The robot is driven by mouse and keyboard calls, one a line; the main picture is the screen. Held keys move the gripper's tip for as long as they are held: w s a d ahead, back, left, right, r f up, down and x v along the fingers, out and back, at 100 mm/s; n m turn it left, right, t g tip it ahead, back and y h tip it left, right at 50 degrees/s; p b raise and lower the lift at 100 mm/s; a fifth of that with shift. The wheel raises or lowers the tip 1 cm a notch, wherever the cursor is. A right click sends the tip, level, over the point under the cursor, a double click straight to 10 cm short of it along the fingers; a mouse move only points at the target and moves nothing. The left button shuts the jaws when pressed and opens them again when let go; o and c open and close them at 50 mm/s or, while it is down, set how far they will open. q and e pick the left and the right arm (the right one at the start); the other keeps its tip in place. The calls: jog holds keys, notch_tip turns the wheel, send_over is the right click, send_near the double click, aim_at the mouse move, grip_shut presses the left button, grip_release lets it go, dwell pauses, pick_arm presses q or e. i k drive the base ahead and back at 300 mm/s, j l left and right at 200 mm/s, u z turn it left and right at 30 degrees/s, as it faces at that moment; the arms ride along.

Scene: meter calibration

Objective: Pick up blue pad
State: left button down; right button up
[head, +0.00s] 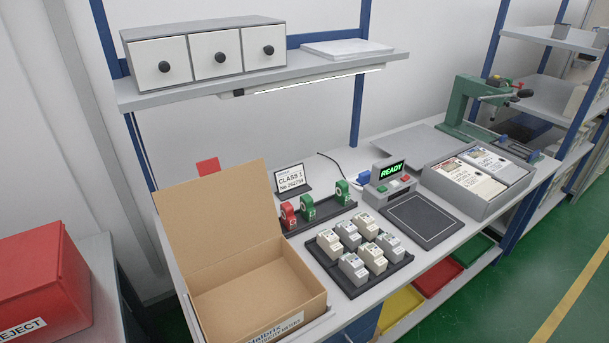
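A small blue block (364,177) sits at the back of the workbench, just left of the grey device with the green READY display (391,171). A dark cable runs up to it. It is small and partly hidden behind the device, so I cannot tell whether it is the blue pad. No other blue pad-like thing is clear on the bench. Neither of my grippers is in view.
An open cardboard box (255,285) stands at the front left. A black tray (327,259) holds several small meters. Red and green holders (307,207) stand behind it. A dark flat plate (424,219) lies before the device. A grey box (450,193) is right, a shelf (260,86) above.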

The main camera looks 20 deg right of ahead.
aim_at(364, 177)
jog(key=i+l+u, duration=0.1)
jog(key=l+u, duration=1.35)
jog(key=k+j, duration=0.05)
